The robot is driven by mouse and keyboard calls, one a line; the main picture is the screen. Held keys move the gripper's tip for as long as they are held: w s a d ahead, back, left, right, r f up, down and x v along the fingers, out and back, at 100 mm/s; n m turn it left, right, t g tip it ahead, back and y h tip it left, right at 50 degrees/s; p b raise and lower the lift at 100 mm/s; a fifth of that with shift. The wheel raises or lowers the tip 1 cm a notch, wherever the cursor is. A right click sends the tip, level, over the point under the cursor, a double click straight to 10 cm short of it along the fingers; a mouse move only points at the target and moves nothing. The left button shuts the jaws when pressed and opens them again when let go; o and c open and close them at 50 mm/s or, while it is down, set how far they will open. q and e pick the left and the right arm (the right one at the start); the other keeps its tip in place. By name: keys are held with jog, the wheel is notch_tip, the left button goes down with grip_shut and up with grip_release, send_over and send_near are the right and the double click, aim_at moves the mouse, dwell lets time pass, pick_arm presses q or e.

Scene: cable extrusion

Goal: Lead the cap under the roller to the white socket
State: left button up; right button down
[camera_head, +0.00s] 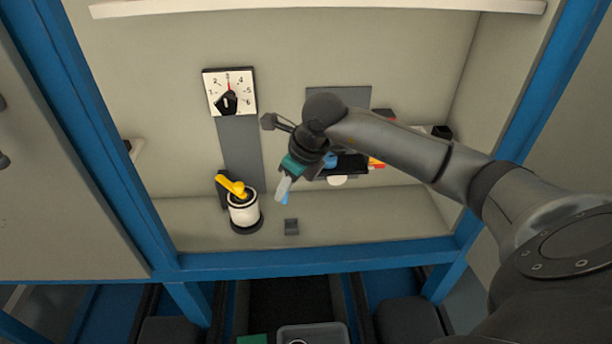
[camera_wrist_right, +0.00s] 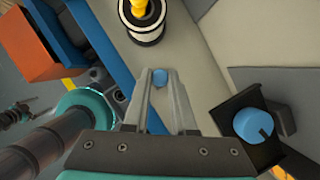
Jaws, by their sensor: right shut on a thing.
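My right gripper (camera_head: 283,192) is shut on a small light blue cap, above the shelf in the head view. In the right wrist view the cap (camera_wrist_right: 159,75) shows between the fingertips. A blue round piece (camera_wrist_right: 253,125), which looks like the roller, sits in a black bracket right of the fingers; the gripper is apart from it. In the head view a blue part (camera_head: 330,160) shows behind my right wrist, partly hidden. A white round part (camera_head: 337,181) below it may be the white socket; I cannot be sure. My left gripper is not in view.
A dial (camera_head: 229,92) is on the back wall. A blue frame beam (camera_head: 320,261) edges the shelf.

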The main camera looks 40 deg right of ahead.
jog(key=shift+w+a+f+b, duration=0.2)
jog(key=shift+w+a+f, duration=0.35)
jog(key=shift+f, duration=0.5)
jog(key=shift+w+a+f+b, duration=0.2)
jog(key=shift+w+a+f, duration=0.35)
jog(key=shift+f, duration=0.55)
jog(key=shift+w+a+f+b, duration=0.2)
jog(key=shift+w+a+f, duration=0.2)
jog(key=shift+a+f, duration=0.5)
jog(key=shift+d+f, duration=0.1)
jog(key=shift+d, duration=0.1)
jog(key=shift+s, duration=0.1)
